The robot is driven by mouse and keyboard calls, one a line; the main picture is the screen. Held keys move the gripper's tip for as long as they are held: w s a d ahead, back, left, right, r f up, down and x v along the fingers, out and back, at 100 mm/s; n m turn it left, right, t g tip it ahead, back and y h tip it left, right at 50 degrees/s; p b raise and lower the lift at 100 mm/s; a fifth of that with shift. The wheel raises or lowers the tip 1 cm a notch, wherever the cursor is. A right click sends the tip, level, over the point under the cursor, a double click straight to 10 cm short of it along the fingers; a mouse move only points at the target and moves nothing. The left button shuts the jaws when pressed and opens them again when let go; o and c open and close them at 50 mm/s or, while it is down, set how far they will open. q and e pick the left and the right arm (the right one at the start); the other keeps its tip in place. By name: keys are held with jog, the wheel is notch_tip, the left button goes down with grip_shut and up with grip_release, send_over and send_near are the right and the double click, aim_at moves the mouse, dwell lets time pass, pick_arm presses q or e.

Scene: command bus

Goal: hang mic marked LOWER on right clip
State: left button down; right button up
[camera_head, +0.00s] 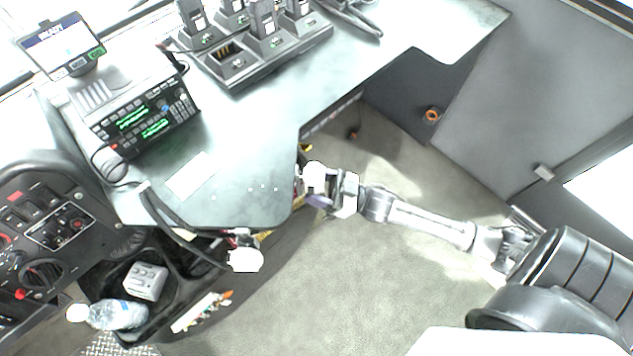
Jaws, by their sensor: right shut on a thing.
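My right gripper (318,186) is at the right edge of the dashboard desk, its arm coming in from the right across the floor. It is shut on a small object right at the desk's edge. The fingers and the glare hide most of that object, so I cannot read a marking or tell whether it touches a clip. A white rounded piece (245,260) hangs below the desk's front edge with dark and reddish parts above it; I cannot tell whether it is a mic. No clip shows clearly.
The desk (245,140) carries a radio console (150,118), a small screen (62,45) and a charger rack (250,55) with handsets. Dark cables (165,212) run over its front edge. A water bottle (115,315) lies at lower left. The floor (340,290) is clear.

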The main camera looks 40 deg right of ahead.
jog(key=shift+f+b, duration=0.4)
jog(key=shift+f, duration=1.1)
dwell(1.2)
jog(key=o, duration=0.9)
jog(key=v, duration=1.3)
jog(key=shift+s+d+f, duration=0.2)
jog(key=shift+s+d, duration=0.05)
